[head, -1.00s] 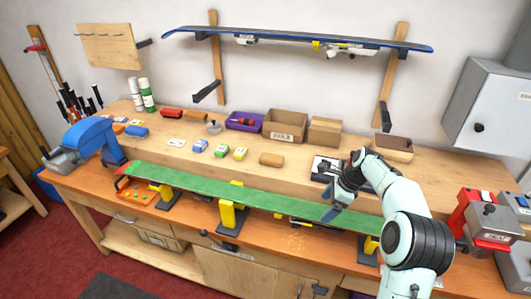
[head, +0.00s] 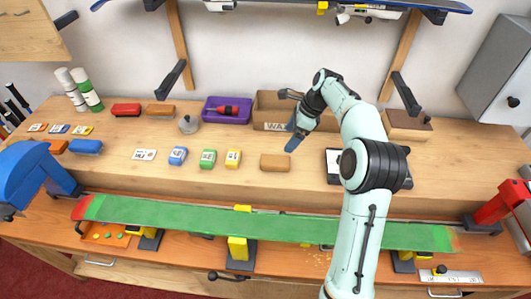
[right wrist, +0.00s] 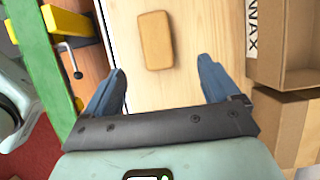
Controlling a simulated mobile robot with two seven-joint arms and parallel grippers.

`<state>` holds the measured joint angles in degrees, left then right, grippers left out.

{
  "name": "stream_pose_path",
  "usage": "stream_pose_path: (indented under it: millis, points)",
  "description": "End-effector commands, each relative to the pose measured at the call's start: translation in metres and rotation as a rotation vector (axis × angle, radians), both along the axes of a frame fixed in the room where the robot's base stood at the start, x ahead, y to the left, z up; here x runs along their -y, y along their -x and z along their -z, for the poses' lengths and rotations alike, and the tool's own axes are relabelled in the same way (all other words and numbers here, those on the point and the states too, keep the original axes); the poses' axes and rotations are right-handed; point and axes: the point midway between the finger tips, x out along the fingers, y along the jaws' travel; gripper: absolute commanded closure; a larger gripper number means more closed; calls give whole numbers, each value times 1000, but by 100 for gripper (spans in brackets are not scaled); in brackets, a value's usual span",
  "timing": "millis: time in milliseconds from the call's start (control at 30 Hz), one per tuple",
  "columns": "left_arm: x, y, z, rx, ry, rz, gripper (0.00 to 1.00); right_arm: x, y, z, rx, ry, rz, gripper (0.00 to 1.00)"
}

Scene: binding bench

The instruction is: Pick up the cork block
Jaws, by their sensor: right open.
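The cork block (head: 275,162) is a small tan block lying flat on the raised wooden shelf of the bench, behind the green ski base. It also shows in the right wrist view (right wrist: 155,40), ahead of the fingers and roughly between them. My right gripper (head: 291,120) is above the shelf, just behind and right of the block, in front of the wax box. In the right wrist view its two blue fingers (right wrist: 160,85) are wide apart with nothing between them. My left gripper is not in view.
A cardboard wax box (head: 270,126) stands close behind the block. Yellow (head: 233,159), green (head: 208,159) and blue (head: 178,156) wax blocks lie to its left. A purple tray (head: 228,117) is behind.

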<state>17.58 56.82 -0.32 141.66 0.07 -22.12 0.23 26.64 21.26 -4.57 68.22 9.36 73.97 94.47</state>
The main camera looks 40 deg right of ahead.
Motion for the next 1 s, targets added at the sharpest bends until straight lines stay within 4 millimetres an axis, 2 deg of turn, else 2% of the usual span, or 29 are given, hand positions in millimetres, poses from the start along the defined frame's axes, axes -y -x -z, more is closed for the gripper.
stream_pose_path:
  millis: [100, 300, 567, 833, 1000]
  points:
    - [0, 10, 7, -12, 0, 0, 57, -6, -1, 22, -9, -3, -3, 11]
    - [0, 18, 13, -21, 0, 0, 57, -18, -11, 58, -9, -3, -3, 11]
    - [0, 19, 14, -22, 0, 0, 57, -24, -18, 77, -4, -1, 0, 11]
    - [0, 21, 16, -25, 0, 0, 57, -37, -28, 111, -6, -2, -2, 11]
    - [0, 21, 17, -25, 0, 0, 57, -41, -31, 122, -3, -1, 0, 11]
